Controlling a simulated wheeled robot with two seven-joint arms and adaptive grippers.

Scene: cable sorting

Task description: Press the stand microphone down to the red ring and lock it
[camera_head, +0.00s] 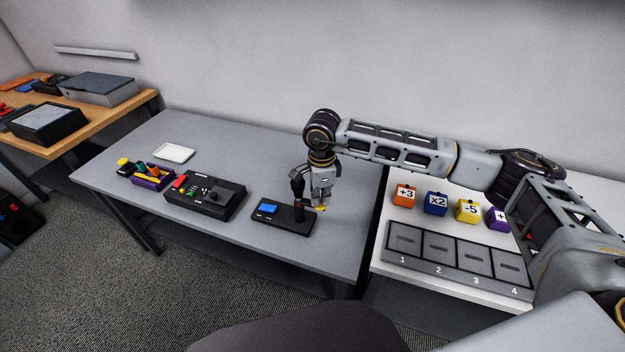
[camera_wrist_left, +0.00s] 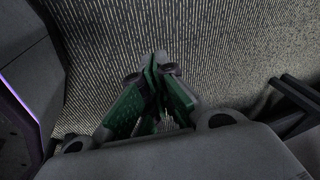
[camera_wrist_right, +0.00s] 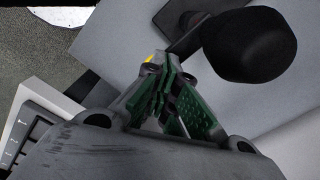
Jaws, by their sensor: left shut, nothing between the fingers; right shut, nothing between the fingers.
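The stand microphone (camera_head: 297,187) is black and upright on a dark base (camera_head: 268,221) with a blue screen, on the grey table. Its round black head (camera_wrist_right: 250,45) shows large in the right wrist view. My right gripper (camera_head: 321,204) is shut and empty, pointing down just right of the microphone's post. A small yellow part (camera_head: 320,208) shows by its fingertips; it also shows in the right wrist view (camera_wrist_right: 150,58). My left gripper (camera_wrist_left: 160,65) is shut and empty above the carpet, outside the head view.
A dark control box (camera_head: 205,195) with a joystick, a purple tray (camera_head: 152,182) and a white tray (camera_head: 174,153) stand left on the grey table (camera_head: 235,150). A white table with numbered slots (camera_head: 455,262) and coloured cubes (camera_head: 436,203) is right, under my right arm.

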